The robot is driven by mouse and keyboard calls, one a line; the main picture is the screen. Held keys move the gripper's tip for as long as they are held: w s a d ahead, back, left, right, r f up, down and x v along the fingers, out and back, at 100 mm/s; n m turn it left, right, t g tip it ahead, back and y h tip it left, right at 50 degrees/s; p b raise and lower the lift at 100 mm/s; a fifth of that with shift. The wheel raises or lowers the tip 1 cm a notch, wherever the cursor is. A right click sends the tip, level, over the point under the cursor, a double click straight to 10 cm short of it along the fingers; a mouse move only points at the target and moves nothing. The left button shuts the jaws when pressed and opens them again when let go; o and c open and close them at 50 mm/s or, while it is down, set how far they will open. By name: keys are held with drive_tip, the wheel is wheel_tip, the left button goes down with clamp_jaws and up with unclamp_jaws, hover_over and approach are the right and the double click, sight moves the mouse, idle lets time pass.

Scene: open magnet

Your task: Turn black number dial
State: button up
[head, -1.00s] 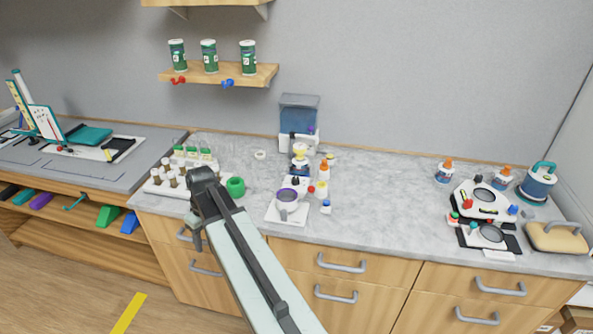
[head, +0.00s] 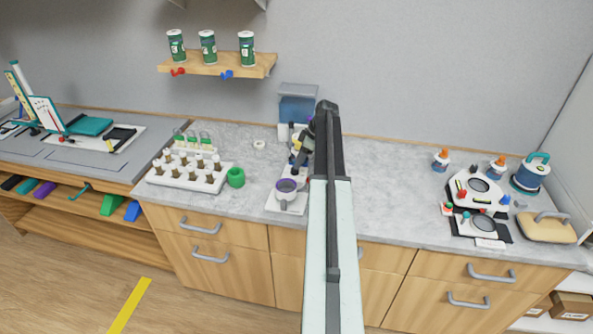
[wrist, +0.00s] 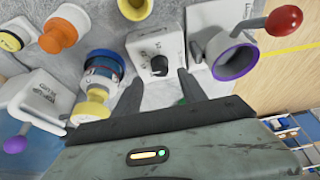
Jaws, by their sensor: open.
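The black number dial (wrist: 158,65) sits on the face of a white box (wrist: 155,45) with small markings around the dial. It shows in the upper middle of the wrist view. My gripper (wrist: 160,86) is open, with one finger on each side, just below the dial in the picture. The gap between the fingers lines up with the dial, and I cannot tell whether they touch it. In the head view my gripper (head: 301,155) is over the counter equipment, and the dial cannot be made out there.
In the wrist view, a grey cup with a purple rim (wrist: 235,62) and a red-knobbed lever (wrist: 284,20) are close on the right. A blue and yellow column (wrist: 100,80) and an orange cap (wrist: 60,35) are on the left.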

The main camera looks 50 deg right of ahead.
drive_tip(key=b+x, duration=0.3)
drive_tip(key=x, duration=0.1)
drive_tip(key=shift+f, duration=0.4)
drive_tip(key=shift+r, duration=0.1)
clamp_jaws()
drive_tip(key=shift+s+a+m+h, duration=0.1)
drive_tip(key=shift+m+h, duration=0.1)
drive_tip(key=shift+m, duration=0.35)
drive_tip(key=shift+a+m+h, duration=0.15)
drive_tip(key=shift+m+h, duration=0.05)
drive_tip(key=shift+m, duration=0.35)
drive_tip(key=m+h, duration=0.1)
drive_tip(key=m, duration=0.2)
drive_tip(key=shift+t, duration=0.3)
